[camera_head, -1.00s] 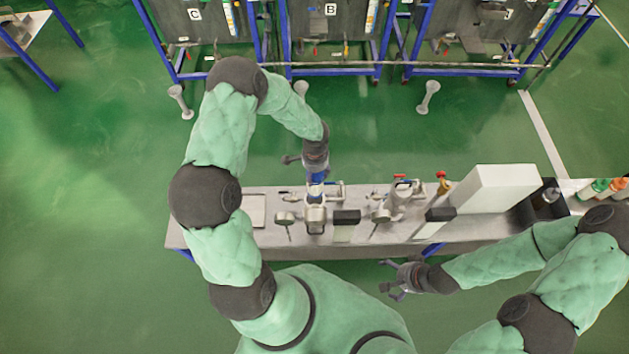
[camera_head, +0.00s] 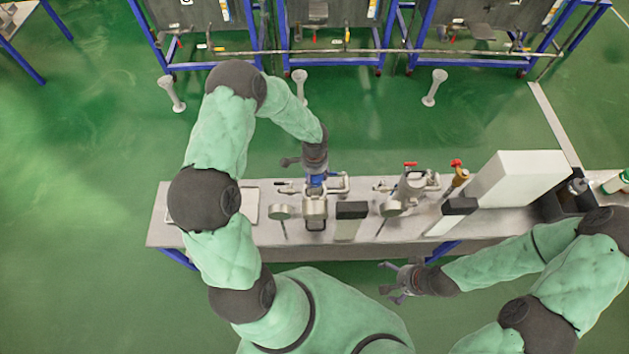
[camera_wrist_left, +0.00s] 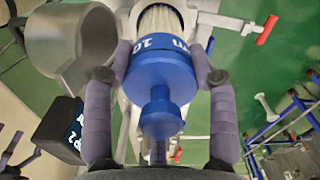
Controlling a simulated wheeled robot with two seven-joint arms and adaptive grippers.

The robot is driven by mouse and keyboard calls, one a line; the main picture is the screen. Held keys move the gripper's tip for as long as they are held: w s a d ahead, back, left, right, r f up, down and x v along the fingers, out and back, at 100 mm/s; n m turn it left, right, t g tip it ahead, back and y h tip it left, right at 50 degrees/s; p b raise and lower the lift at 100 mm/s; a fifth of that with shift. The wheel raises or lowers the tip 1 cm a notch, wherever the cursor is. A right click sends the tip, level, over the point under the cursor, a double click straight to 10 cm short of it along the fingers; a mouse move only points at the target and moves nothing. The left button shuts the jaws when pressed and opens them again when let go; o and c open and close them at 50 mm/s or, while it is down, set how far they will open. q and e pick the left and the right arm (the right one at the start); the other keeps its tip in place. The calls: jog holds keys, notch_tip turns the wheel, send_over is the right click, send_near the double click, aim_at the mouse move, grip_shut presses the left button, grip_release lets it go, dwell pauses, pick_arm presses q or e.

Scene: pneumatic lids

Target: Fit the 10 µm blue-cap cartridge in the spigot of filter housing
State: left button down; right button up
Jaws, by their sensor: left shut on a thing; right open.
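My left gripper (camera_head: 315,172) is shut on the blue-cap cartridge over the bench. In the left wrist view its two padded fingers (camera_wrist_left: 161,66) press on either side of the blue cap (camera_wrist_left: 163,72), which carries white lettering including "10". The cartridge's pale pleated body (camera_wrist_left: 161,22) extends away from the cap; its far end is hidden, so I cannot tell whether it sits in a spigot. The near metal filter housing (camera_head: 315,208) stands just in front of the cartridge in the head view. My right gripper (camera_head: 397,281) is open and empty, in front of the bench.
A second housing (camera_head: 410,187) with a red-handled valve stands to the right on the bench (camera_head: 270,232). Dark-topped boxes (camera_head: 351,212), round gauges and a large white block (camera_head: 515,178) crowd the bench. An open metal cup (camera_wrist_left: 72,42) is close beside the left finger.

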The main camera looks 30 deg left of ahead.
aim_at(314, 189)
pick_arm(q)
jog(key=shift+f, duration=0.4)
jog(key=shift+b, duration=0.3)
jog(key=shift+f+b, duration=2.7)
jog(key=shift+f, duration=0.2)
jog(key=shift+b, duration=0.4)
jog(key=shift+f+b, duration=0.9)
jog(key=shift+f, duration=0.1)
jog(key=shift+b, duration=0.35)
dwell(1.2)
jog(key=shift+s+f, duration=0.15)
jog(key=shift+s, duration=0.05)
dwell(1.2)
